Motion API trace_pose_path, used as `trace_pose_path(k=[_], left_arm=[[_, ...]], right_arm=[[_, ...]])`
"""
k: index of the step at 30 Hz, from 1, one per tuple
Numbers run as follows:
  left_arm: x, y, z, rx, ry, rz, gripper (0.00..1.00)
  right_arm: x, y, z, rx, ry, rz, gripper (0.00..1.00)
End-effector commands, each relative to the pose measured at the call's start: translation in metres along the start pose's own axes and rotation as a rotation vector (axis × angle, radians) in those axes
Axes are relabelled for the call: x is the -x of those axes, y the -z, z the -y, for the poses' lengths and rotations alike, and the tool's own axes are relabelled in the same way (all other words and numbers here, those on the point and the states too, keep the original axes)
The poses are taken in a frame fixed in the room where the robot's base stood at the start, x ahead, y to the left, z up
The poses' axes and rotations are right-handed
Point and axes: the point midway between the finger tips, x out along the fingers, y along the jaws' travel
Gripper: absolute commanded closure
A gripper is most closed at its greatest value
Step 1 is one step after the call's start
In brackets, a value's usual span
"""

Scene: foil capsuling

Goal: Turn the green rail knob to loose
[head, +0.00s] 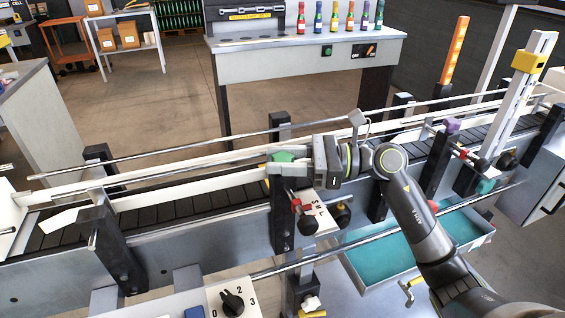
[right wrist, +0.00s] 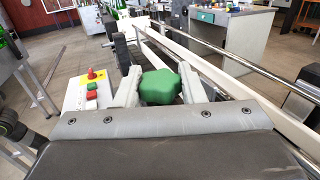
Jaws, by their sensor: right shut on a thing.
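The green rail knob (head: 284,156) sits on top of a dark post at the near side of the conveyor. In the right wrist view the lobed green knob (right wrist: 159,87) lies between the two pale fingers of my right gripper (right wrist: 160,92). In the head view my right gripper (head: 290,168) reaches the knob from the right and is shut on it. A small part of the knob shows above the fingers there. My left gripper is in neither view.
The conveyor (head: 180,209) runs across the view between metal guide rails. A teal tray (head: 400,262) lies below on the right. A rotary switch (head: 232,302) is at the front. Colored bottles (head: 335,18) stand on the back bench. A purple knob (head: 453,125) is further right.

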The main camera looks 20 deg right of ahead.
Motion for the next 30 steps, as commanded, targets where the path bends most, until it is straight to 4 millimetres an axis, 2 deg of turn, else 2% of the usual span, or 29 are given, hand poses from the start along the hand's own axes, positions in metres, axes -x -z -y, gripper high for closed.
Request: trace_pose_path(k=[3, 4, 9, 23, 30], left_arm=[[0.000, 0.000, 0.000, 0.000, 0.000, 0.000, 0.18], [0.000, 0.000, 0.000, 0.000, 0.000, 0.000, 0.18], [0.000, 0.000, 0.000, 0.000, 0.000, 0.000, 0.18], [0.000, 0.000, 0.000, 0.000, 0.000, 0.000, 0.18], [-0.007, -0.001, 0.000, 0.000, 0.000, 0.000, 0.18]], right_arm=[[0.000, 0.000, 0.000, -0.001, 0.001, -0.002, 0.87], [0.000, 0.000, 0.000, -0.001, 0.001, -0.002, 0.63], [0.000, 0.000, 0.000, 0.000, 0.001, -0.001, 0.42], [0.002, 0.001, 0.000, 0.001, 0.002, -0.002, 0.42], [0.023, 0.003, 0.001, 0.002, 0.004, -0.006, 0.42]])
